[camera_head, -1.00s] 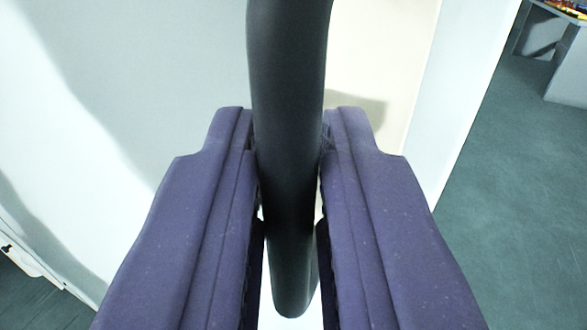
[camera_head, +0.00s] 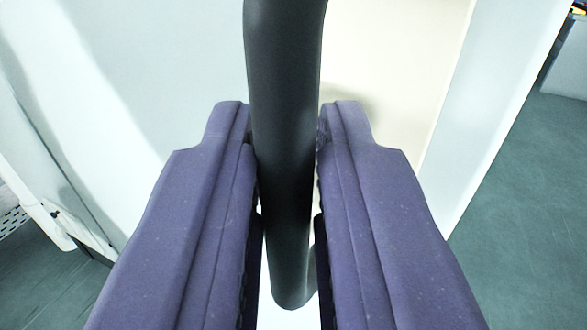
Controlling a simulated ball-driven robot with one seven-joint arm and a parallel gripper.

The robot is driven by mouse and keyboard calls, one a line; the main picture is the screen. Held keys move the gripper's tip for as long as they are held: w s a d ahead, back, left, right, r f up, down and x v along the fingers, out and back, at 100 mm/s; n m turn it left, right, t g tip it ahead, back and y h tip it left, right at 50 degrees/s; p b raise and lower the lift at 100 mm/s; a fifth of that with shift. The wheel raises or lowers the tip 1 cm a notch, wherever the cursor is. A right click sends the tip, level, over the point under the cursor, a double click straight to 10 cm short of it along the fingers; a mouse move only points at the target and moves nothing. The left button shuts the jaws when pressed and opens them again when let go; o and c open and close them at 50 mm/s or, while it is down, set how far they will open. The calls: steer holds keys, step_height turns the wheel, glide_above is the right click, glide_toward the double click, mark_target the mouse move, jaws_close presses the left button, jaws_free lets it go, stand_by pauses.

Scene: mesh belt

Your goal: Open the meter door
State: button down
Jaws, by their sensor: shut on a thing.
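A dark grey bar handle (camera_head: 284,60) runs down the middle of the view and curves in at its lower end. My gripper (camera_head: 285,190) has its two purple fingers shut on this handle, one on each side. Behind the handle is a pale door panel (camera_head: 385,60), cream beside the handle, with a white edge strip to the right. I cannot tell from this view how far the door stands open. The far end of the handle runs out of the top of the picture.
A white surface with a grey shadow fills the left. A white piece with a small dark fitting (camera_head: 55,213) and a perforated panel (camera_head: 12,218) show at the lower left. Teal floor (camera_head: 530,180) is clear at the right, with a pale cabinet (camera_head: 567,60) at the upper right.

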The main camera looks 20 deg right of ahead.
steer(key=shift+w+r, duration=0.1)
steer(key=c, duration=1.3)
jaws_free()
steer(key=shift+w+a, duration=0.1)
steer(key=shift+a, duration=0.05)
steer(key=shift+o, duration=0.2)
steer(key=shift+s, duration=0.4)
steer(key=p+v, duration=0.2)
steer(key=v, duration=0.5)
steer(key=shift+s+a, duration=0.1)
